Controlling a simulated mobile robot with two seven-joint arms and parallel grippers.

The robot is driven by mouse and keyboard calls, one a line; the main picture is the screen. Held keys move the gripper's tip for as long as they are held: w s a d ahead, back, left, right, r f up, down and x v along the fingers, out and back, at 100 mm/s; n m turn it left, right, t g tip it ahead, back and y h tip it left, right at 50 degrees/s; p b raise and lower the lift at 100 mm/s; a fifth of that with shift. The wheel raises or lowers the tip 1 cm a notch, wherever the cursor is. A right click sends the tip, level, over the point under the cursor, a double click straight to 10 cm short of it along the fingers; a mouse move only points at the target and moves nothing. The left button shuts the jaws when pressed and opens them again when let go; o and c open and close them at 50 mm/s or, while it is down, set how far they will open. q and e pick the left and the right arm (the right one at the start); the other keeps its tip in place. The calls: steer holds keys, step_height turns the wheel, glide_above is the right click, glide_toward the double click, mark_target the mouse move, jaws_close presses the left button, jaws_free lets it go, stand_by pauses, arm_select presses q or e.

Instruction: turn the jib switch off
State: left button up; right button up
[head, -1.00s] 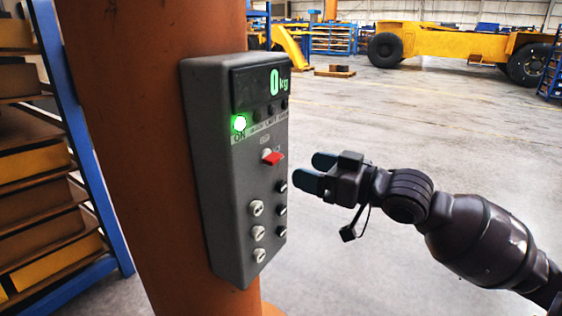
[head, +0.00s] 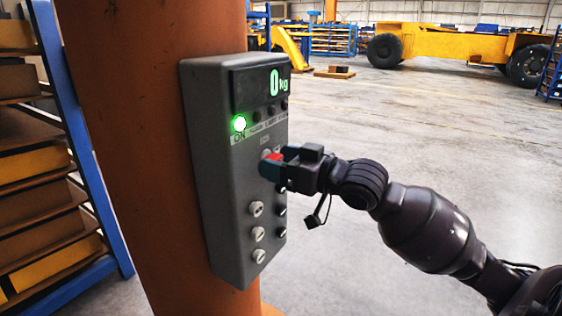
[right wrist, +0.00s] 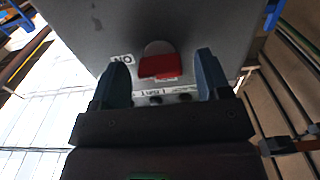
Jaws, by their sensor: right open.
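The jib switch is a red handle (head: 275,156) on a round grey base, on the front of a grey control box (head: 222,200). The box's green lamp (head: 239,123) is lit beside "ON" and its display (head: 262,86) reads 0 kg. My right gripper (head: 277,168) is at the switch, and its fingers partly cover the red handle in the head view. In the right wrist view the red handle (right wrist: 160,66) lies between and just ahead of the open fingertips (right wrist: 158,72), with a gap on each side. My left gripper is not in view.
The box is fixed to a thick orange column (head: 120,130). Several small knobs (head: 257,233) sit below the switch. A blue-framed rack (head: 80,130) stands at the left. The floor to the right is open, with a yellow vehicle (head: 440,42) far back.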

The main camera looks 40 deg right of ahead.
steer(key=c, duration=0.9)
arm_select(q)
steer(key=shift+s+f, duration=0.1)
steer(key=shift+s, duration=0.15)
